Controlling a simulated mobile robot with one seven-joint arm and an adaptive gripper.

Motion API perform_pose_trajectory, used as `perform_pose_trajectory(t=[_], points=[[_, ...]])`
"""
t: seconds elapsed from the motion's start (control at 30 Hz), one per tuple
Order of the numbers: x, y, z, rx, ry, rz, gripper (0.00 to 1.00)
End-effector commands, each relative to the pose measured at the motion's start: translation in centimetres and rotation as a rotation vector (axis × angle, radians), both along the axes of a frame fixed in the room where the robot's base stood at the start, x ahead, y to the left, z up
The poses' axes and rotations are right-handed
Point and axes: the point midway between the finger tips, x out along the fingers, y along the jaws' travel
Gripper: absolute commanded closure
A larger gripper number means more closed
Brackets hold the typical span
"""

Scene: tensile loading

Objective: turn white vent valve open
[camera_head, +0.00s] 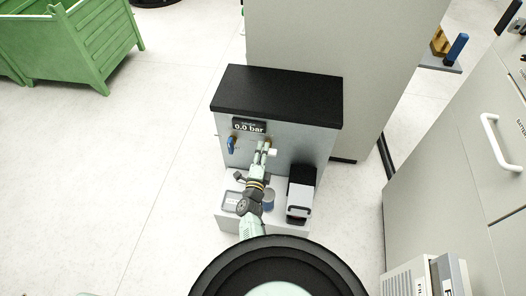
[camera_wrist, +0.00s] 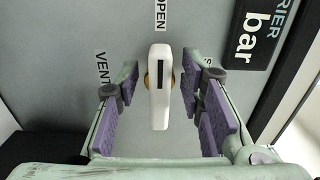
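The white vent valve handle (camera_wrist: 158,105) sits on a brass stem against the grey panel (camera_wrist: 200,25) in the wrist view. It stands nearly upright in the picture, with a dark slot near its upper end. An OPEN label is above it, a VENT label to its left, and another label is partly hidden on the right. In the head view, the white handle (camera_head: 272,152) shows just right of my gripper (camera_head: 262,147), at the cabinet front.
A blue valve handle (camera_head: 231,145) is left of the white one, below a display (camera_head: 249,127) reading 0.0 bar. A grey tray (camera_head: 231,201), a blue cylinder (camera_head: 268,199) and a black-and-white device (camera_head: 300,197) stand on the low shelf. Drawers (camera_head: 480,160) are at right.

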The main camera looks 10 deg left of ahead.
Motion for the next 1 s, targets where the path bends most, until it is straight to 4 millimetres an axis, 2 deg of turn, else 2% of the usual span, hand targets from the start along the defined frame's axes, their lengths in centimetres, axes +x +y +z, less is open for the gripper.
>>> perform_pose_trajectory(t=[0.3,0.43,1.0], points=[[-5.2,0.2,-0.1,0.001,0.003,0.0,0.65],[-6.6,0.2,-0.1,-0.001,0.002,0.0,0.65],[-7.0,0.3,0.0,-0.001,0.0,0.0,0.65]])
